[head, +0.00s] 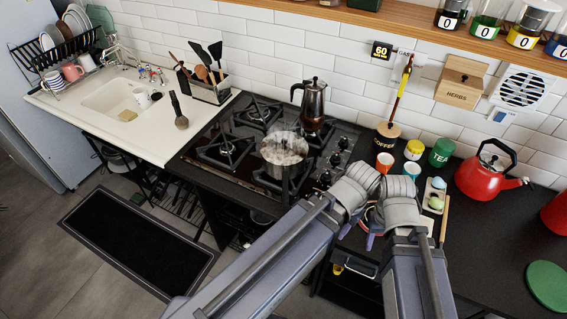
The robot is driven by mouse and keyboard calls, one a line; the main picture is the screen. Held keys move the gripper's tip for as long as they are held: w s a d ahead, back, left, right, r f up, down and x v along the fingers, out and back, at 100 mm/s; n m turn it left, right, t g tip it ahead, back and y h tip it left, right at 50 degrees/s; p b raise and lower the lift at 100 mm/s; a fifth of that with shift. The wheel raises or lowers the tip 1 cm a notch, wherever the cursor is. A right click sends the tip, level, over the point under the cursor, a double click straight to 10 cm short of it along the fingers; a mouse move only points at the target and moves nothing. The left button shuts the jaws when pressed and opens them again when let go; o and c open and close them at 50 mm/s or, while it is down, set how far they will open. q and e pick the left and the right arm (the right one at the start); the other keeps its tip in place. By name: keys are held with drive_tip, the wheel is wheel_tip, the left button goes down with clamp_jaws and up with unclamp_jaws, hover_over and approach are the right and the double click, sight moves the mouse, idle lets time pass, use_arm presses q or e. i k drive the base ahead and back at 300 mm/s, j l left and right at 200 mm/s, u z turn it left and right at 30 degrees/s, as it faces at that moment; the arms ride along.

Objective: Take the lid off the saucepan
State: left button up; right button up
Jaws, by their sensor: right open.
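The saucepan (284,172) stands on the front right burner of the black gas hob (212,170). A see-through lid (285,146) appears to lie on top of it. My two arms reach in from the bottom of the view and their grey joints meet just right of the saucepan. A small part of my right gripper (371,226) shows between the arm links, above the counter front, apart from the saucepan. It is open and mostly hidden. My left gripper does not show.
A moka pot (313,105) stands on the back right burner, close behind the saucepan. The white sink counter (115,125) is at the left.

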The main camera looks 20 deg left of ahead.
sight(282, 148)
drive_tip(key=k+l, duration=0.2)
drive_tip(key=l, duration=0.2)
drive_tip(key=k+l, duration=0.2)
drive_tip(key=l, duration=0.2)
drive_tip(key=k+l+u, duration=0.1)
drive_tip(key=l, duration=0.3)
drive_tip(key=k, duration=0.1)
